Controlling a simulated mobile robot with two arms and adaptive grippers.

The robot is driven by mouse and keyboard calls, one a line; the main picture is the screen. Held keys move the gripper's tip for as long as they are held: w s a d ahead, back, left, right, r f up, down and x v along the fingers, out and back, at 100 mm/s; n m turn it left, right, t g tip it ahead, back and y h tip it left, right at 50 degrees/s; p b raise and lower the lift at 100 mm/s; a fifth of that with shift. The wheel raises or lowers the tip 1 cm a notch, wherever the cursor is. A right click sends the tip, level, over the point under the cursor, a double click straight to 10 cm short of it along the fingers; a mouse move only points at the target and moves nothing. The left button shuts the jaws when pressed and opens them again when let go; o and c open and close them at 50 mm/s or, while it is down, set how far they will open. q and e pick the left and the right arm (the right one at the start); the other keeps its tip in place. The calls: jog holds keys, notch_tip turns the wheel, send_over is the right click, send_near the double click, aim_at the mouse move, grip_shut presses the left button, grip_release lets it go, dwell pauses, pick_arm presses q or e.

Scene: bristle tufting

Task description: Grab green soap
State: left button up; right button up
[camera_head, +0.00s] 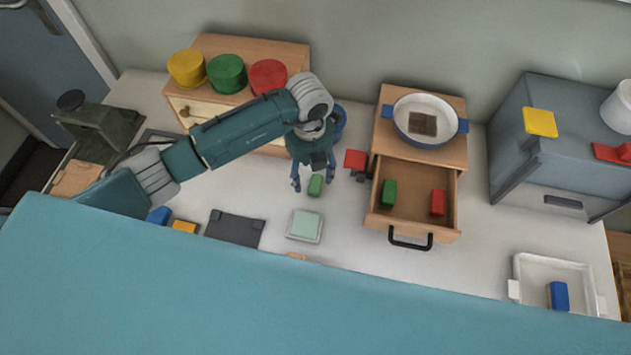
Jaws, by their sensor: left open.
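A small light-green block (315,185), which looks like the green soap, lies on the white counter near the middle of the head view. My left gripper (313,183) is open, with its fingertips around or just above this block; I cannot tell if they touch it. A darker green block (389,193) stands in the open drawer to the right, beside a red block (438,202). My right gripper is not in view.
The open wooden drawer (412,227) juts out on the right. A pale green square (304,226) and a dark grey plate (234,228) lie in front. Yellow, green and red round containers (227,74) stand at the back left. A white tray (525,268) holds a blue block.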

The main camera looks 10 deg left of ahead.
aim_at(313, 182)
pick_arm(q)
jog(key=f, duration=0.2)
jog(key=f+p, duration=0.1)
jog(key=shift+d+f, duration=0.15)
jog(key=shift+d, duration=0.1)
jog(key=shift+f, duration=0.15)
jog(key=c, duration=1.3)
jog(key=shift+o, duration=0.2)
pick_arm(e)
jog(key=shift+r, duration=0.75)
